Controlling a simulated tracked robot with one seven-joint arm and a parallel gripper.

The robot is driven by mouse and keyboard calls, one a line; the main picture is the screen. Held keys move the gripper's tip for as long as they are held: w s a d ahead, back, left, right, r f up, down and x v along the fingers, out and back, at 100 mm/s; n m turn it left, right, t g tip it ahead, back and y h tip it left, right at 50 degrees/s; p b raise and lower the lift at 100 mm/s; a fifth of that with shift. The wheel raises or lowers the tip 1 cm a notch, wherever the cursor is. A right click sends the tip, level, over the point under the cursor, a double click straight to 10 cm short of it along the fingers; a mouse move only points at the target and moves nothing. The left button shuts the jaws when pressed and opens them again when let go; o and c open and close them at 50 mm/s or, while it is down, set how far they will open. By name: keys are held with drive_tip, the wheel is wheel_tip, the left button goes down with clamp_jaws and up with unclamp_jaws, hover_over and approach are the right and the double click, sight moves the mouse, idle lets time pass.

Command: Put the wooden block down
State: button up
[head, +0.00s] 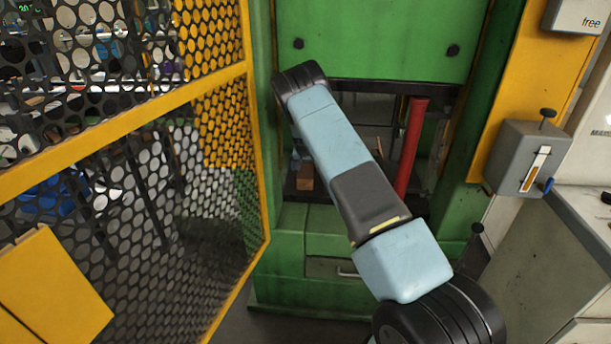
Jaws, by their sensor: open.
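A small brown wooden block (305,177) sits low in the opening of the green machine, towards its left side. It seems to rest on the dark ledge (292,194) there. My arm reaches up and left across the front of the opening, and its forearm passes just right of the block. I cannot make out my gripper; the arm's end is hidden behind my own links. A small bluish part shows just above the block, too small to identify. I cannot tell whether anything touches the block.
A red cylinder (410,148) stands slightly tilted in the opening, right of my forearm. The raised green panel (390,40) hangs above. A yellow-framed mesh guard (150,110) closes off the left. A grey control box (528,158) and a bench (590,215) stand at right.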

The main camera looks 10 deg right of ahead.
sight(306, 168)
drive_tip(key=x, duration=0.4)
drive_tip(key=shift+d+f, duration=0.15)
drive_tip(key=shift+d, duration=0.1)
drive_tip(key=shift+w+a+f, duration=0.1)
drive_tip(key=shift+w+f, duration=0.1)
drive_tip(key=shift+f, duration=0.05)
drive_tip(key=shift+c, duration=0.3)
drive_tip(key=shift+r, duration=0.1)
drive_tip(key=c, duration=1.3)
